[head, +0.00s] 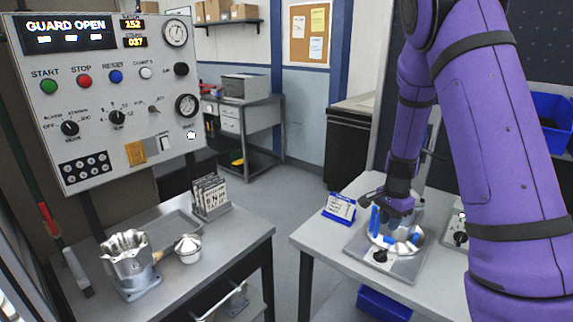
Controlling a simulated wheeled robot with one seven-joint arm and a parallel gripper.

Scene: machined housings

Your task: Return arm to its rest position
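My purple arm comes in from the upper right and reaches down to the right-hand table (320,237). My gripper (393,228) is low over a grey plate fixture (360,250) on that table. Blue parts and a round shiny metal piece (405,247) show right below and around the gripper. I cannot tell whether the gripper touches the metal piece, or whether its fingers are open or shut; the wrist and small size hide this. A machined metal housing (130,262) stands on the left-hand table, apart from the gripper.
A small metal cup-like part (188,248) sits beside the housing, near a card rack (210,196). A control panel (110,95) reads "GUARD OPEN". A blue-edged sign (339,208) and a grey box with a black knob (455,232) flank the fixture. Floor between the tables is clear.

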